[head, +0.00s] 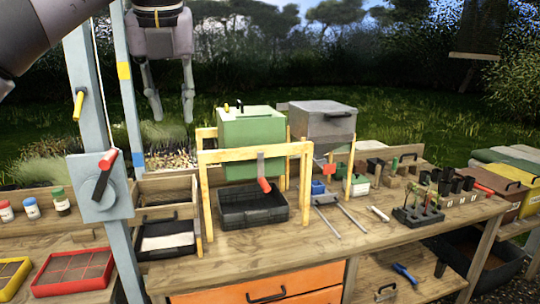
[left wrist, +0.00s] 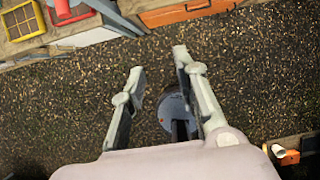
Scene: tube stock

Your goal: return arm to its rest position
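My left gripper (head: 170,106) hangs high at the upper left of the head view, its fingers pointing down and spread apart with nothing between them. It is in the air, above and apart from the wooden workbench (head: 345,232). In the left wrist view the same gripper (left wrist: 160,62) shows two separated fingers over dark, speckled ground. A grey-blue round part lies beyond the fingers there, partly hidden by one of them. My right gripper is not seen in the head view.
A grey-blue post (head: 88,130) with a lever box stands at the left. A wooden frame (head: 252,154) stands on the bench around a black tray (head: 253,207). Behind are a green box (head: 249,140) and a grey box (head: 322,122). Black pots (head: 447,183) stand at the right.

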